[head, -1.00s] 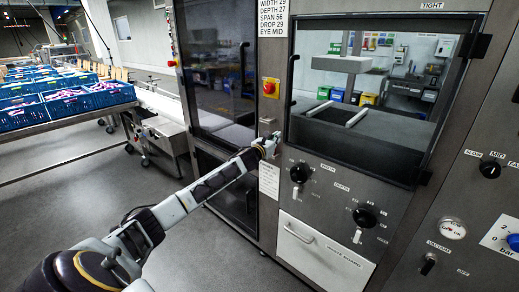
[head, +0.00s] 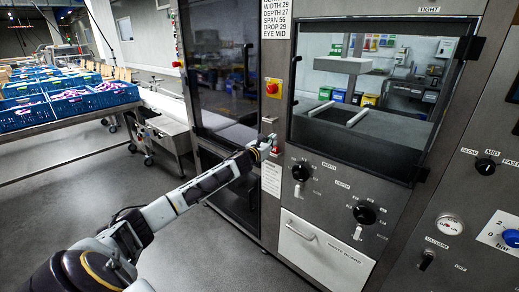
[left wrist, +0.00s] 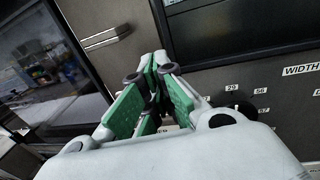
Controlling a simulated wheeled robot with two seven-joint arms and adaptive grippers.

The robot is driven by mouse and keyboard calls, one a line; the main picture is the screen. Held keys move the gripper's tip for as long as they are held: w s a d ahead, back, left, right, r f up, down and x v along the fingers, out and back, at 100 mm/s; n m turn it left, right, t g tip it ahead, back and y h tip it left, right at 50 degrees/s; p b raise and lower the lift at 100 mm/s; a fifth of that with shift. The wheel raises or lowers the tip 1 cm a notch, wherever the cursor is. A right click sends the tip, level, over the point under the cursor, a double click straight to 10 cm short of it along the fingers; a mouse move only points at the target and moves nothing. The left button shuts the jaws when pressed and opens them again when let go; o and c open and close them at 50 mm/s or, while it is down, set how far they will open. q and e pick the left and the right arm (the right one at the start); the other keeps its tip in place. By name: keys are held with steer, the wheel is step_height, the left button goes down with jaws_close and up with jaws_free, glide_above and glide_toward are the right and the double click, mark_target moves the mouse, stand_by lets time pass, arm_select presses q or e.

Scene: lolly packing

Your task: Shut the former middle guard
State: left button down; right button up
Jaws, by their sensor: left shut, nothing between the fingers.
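The former's middle guard (head: 357,133) is a clear, dark-framed panel over the window. It has a dark handle at its left edge and hinges at its right. It lies flat or nearly flat against the front; I cannot tell whether a small gap remains. My left gripper (head: 269,143) is by the panel just below and left of the guard's lower left corner. In the left wrist view, its green-padded fingers (left wrist: 157,65) are shut and empty, pointing at the machine front. My right gripper is not in view.
A red switch (head: 271,88) sits left of the guard. Blue crates (head: 95,101) stand far left.

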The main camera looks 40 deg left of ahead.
arm_select(q)
steer(key=s+b, duration=0.1)
steer(key=s, duration=0.7)
steer(key=shift+a, duration=0.35)
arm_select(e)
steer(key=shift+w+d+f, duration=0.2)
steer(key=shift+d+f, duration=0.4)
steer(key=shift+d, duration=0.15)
arm_select(q)
steer(key=shift+s, duration=0.1)
steer(key=shift+f, duration=0.15)
